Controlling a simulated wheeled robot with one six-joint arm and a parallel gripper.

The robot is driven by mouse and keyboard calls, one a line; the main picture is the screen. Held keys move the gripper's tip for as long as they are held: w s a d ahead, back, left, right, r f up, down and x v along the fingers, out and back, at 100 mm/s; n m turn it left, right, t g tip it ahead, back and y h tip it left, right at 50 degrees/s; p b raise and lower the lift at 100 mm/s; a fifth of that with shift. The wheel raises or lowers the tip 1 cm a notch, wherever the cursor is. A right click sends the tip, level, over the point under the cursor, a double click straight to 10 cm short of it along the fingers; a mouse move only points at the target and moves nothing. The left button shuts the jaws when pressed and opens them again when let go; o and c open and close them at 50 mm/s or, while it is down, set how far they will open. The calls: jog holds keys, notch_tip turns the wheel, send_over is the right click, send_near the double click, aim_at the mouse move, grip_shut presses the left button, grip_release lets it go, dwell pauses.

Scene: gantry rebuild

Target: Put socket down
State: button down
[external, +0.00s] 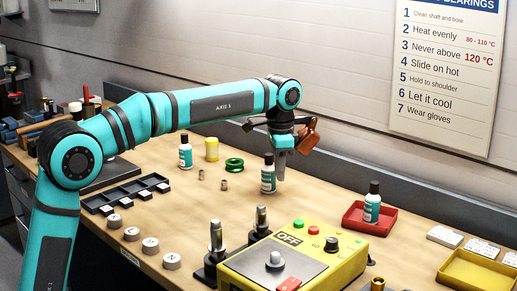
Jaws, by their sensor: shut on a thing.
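My gripper (281,164) hangs pointing down over the middle right of the bench, just right of a white and teal bottle with a black cap (268,178). Its grey fingers are shut on the socket, which is too small and too much covered by the fingers to make out. I cannot tell whether it touches the bench. Two small metal pieces that look like sockets stand on the bench to the left, one (201,174) behind the other (224,185).
A green spool (234,165), a yellow cylinder (211,149) and another bottle (185,155) stand left of my gripper. A red tray (352,222) with a bottle is to the right. A yellow control box (235,265) and two upright metal posts are in front.

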notch_tip(320, 180, up, 2)
jog(key=shift+w+a, duration=0.1)
jog(key=shift+a, duration=0.05)
jog(key=w+a+m, duration=0.3)
jog(key=w+a, duration=0.1)
jog(key=a, duration=0.5)
send_over(243, 198)
notch_tip(243, 198, down, 5)
jog(key=shift+f, duration=2.15)
jog(key=shift+f, duration=0.15)
jog(key=c, duration=1.4)
grip_release()
